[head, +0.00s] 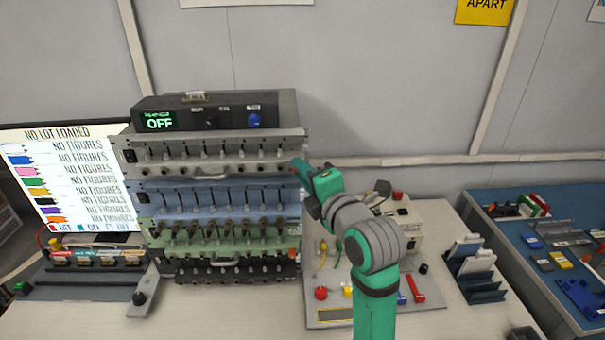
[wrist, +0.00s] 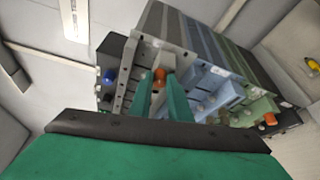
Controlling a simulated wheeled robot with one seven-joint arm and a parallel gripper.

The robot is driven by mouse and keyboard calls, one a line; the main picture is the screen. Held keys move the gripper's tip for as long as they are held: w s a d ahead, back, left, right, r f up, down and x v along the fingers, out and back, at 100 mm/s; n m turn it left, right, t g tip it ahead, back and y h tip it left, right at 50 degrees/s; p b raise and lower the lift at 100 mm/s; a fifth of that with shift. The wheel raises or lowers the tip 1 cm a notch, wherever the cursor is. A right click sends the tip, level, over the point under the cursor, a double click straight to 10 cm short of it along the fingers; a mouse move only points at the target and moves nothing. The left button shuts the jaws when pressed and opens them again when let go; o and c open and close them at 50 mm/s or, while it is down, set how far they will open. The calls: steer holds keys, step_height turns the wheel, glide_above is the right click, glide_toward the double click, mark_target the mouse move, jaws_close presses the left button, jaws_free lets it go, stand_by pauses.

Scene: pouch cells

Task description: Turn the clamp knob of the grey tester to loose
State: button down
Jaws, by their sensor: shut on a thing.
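The grey tester (head: 222,157) is the upper row of the stacked rack, with a line of black levers along its front; its panel also shows in the wrist view (wrist: 129,72). An orange clamp knob (wrist: 160,75) stands at its right end. My gripper (wrist: 161,84) has its two green fingers on either side of this knob and is shut on it. In the head view my gripper (head: 303,168) is at the rack's right edge and hides most of the knob. I cannot read the knob's setting.
Blue (head: 215,197) and green (head: 222,232) testers sit below the grey one. A black unit (head: 190,120) on top reads OFF and has a blue knob. A board with coloured knobs (head: 330,315) lies under my arm. A screen (head: 75,175) stands left.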

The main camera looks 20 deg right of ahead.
steer(key=shift+w+a+r+n+g+h, duration=0.15)
steer(key=shift+n+g+h, duration=0.35)
steer(key=shift+n, duration=0.75)
steer(key=shift+s+r+n+g+h, duration=0.15)
steer(key=shift+n+g+h, duration=0.35)
steer(key=shift+n, duration=0.7)
steer(key=shift+w+a+r+n+g+h, duration=0.15)
steer(key=shift+n+g+h, duration=0.35)
steer(key=shift+n, duration=0.75)
steer(key=shift+d, duration=0.1)
steer(key=c, duration=1.6)
jaws_free()
steer(key=shift+c, duration=0.2)
steer(key=v, duration=1.1)
